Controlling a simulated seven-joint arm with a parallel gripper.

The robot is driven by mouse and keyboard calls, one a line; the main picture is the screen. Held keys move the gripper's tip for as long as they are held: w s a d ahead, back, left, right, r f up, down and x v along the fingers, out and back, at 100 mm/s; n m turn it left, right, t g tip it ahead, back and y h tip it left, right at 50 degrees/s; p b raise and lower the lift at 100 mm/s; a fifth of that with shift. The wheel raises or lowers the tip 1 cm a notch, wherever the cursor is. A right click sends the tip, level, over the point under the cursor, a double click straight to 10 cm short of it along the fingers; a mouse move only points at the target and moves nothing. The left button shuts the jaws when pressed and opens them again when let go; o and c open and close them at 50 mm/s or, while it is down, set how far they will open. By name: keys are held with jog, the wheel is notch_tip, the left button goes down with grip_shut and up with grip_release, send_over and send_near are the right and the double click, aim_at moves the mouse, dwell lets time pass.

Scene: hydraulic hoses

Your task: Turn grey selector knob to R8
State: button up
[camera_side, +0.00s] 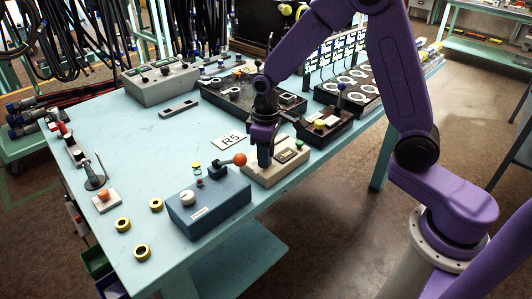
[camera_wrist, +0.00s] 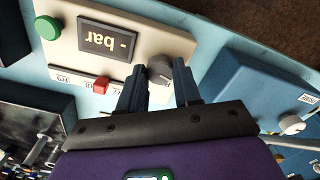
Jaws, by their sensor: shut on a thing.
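The grey selector knob (camera_wrist: 159,66) sits on a cream control box (camera_wrist: 70,55), which also shows in the side view (camera_side: 262,180). My gripper (camera_wrist: 158,72) points down at the box, its two dark fingers on either side of the knob and shut on it. In the side view my gripper (camera_side: 264,160) is at the left part of the box top and hides the knob. The box carries a display reading "- bar" (camera_wrist: 108,38), a green button (camera_wrist: 47,27), a small red piece (camera_wrist: 101,84) and printed labels. The knob's pointing direction cannot be told.
A blue box (camera_side: 207,205) with a white knob and an orange-ended lever stands close beside. A card reading "R5" (camera_side: 229,140) lies behind. Dark control units (camera_side: 325,122) stand at the back right. Several brass rings (camera_side: 123,224) lie at the left. The table's middle left is clear.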

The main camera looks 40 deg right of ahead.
jog(key=m, duration=0.4)
jog(key=shift+m, duration=2.1)
jog(key=o, duration=1.1)
jog(key=shift+c, duration=0.2)
jog(key=shift+r, duration=0.15)
notch_tip(320, 180, up, 17)
